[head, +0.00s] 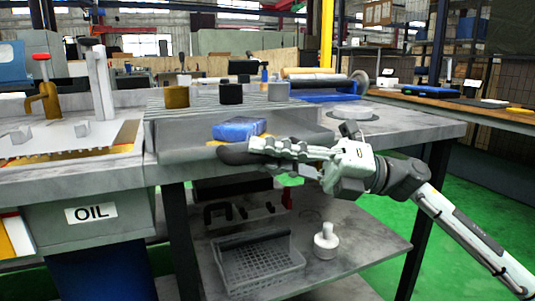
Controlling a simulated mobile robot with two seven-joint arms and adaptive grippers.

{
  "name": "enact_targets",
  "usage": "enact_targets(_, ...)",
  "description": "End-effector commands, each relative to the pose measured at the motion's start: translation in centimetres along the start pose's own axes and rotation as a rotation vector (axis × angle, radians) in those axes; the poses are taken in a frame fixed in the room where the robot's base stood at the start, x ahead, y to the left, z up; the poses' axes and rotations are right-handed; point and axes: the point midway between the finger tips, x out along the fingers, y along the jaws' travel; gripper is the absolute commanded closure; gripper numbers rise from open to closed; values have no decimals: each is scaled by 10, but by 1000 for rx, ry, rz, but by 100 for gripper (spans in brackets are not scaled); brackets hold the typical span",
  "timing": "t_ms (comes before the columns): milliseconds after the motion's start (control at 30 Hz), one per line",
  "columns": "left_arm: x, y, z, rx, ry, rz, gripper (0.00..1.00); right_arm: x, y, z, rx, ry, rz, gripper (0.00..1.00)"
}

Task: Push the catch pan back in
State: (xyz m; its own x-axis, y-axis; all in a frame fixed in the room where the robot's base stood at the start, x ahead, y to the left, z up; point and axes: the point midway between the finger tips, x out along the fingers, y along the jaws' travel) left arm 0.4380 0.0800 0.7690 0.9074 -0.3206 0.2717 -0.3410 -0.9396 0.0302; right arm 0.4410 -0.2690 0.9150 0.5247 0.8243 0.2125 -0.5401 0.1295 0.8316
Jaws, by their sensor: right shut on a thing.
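The catch pan appears to be the grey metal tray (178,152) at the bench's front edge, below a ribbed plate; I cannot tell how far it sticks out. A blue cloth-like bundle (238,129) lies at its front. My right gripper (246,153) reaches in from the right, its fingers pointing left along the pan's front edge, just below the blue bundle. My left gripper is not in view.
An OIL-labelled tank (90,212) hangs at the left. The lower shelf (335,255) holds a grey basket (258,265) and a pale knobbed part (326,242). The bench top (410,128) is mostly clear at right.

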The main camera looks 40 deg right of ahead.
Motion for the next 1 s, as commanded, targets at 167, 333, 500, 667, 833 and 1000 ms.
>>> enact_targets(167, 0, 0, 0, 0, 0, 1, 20, 0, 0, 0, 0, 0, 0, 100)
enact_targets(333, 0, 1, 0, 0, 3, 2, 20, 3, -5, 8, -1, -1, 3, 100)
enact_targets(500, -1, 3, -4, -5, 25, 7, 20, 11, -18, 27, -2, -1, 3, 100)
enact_targets(667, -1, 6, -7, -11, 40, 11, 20, 13, -23, 34, -1, -1, 0, 100)
enact_targets(833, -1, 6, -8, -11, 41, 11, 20, 13, -23, 33, -1, -2, 0, 100)
enact_targets(1000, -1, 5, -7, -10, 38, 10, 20, 13, -23, 33, -1, -2, 0, 70)
